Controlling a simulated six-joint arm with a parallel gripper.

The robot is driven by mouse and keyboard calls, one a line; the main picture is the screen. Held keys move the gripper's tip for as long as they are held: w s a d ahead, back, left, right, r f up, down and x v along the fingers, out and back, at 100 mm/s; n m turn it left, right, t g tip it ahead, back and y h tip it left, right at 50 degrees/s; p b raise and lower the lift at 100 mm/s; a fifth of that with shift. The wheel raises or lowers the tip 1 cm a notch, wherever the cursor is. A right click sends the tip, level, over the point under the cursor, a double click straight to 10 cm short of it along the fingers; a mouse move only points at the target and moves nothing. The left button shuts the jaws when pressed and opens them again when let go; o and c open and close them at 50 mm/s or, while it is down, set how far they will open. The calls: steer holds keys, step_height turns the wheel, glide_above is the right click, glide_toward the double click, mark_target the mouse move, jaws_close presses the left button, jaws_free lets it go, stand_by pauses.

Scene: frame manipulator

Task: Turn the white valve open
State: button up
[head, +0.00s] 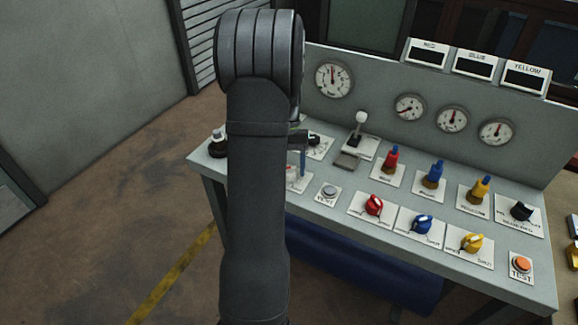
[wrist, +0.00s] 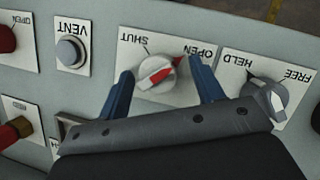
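The white valve (wrist: 150,67) is a round knob with a red pointer on a white plate marked SHUT and OPEN, in the middle of the wrist view. The red end of its pointer lies toward the OPEN side. My gripper (wrist: 160,68) is open, with one blue finger on each side of the knob and small gaps to it. In the head view my arm hides the valve and most of the gripper; one blue finger (head: 302,163) shows beside the arm.
A grey HELD/FREE knob (wrist: 263,98) sits close by my right-hand finger in the wrist view. A VENT button (wrist: 70,51) is to the left. Gauges, levers and coloured knobs, such as the red one (head: 373,204), fill the panel to the right in the head view.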

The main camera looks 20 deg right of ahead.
steer(key=shift+d+r, duration=0.1)
steer(key=v, duration=1.7)
steer(key=shift+r, duration=0.15)
steer(key=x, duration=1.7)
